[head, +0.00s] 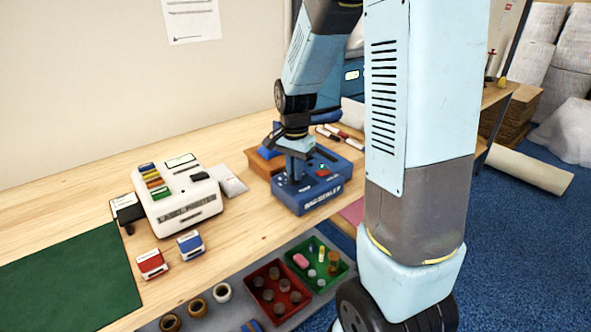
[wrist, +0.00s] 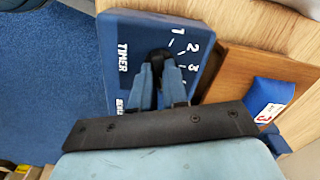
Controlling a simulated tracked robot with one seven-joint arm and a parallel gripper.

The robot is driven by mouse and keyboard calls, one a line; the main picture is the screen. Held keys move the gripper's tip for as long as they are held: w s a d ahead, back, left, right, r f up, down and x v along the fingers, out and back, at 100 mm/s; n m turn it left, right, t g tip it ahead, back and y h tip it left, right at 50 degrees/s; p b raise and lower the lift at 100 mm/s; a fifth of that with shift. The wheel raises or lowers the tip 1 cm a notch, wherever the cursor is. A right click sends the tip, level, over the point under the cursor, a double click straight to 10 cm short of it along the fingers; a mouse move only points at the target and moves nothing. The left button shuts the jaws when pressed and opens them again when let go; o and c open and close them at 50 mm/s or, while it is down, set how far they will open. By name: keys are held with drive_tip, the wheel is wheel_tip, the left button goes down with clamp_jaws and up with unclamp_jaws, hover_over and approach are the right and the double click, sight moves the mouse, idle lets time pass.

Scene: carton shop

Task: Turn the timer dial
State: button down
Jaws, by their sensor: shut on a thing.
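The blue bag sealer (head: 318,197) stands on the wooden bench, and its blue housing (wrist: 138,33) fills the middle of the wrist view. White "TIMER" lettering and the numbers 1, 2 and 3 show beside the black timer dial (wrist: 158,57). My gripper (wrist: 158,68) is shut on the dial, with its two blue fingers close around it from below in the picture. The fingers hide much of the dial, so its setting cannot be read. In the head view my gripper (head: 293,168) points down onto the left part of the sealer.
A green mat (head: 70,275) covers the bench's left front.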

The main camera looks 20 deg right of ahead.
drive_tip(key=n, duration=0.7)
drive_tip(key=shift+w, duration=0.1)
drive_tip(key=n, duration=0.3)
drive_tip(key=shift+a, duration=0.1)
drive_tip(key=shift+n, duration=2)
drive_tip(key=c, duration=1.1)
unclamp_jaws()
drive_tip(key=shift+c, duration=0.2)
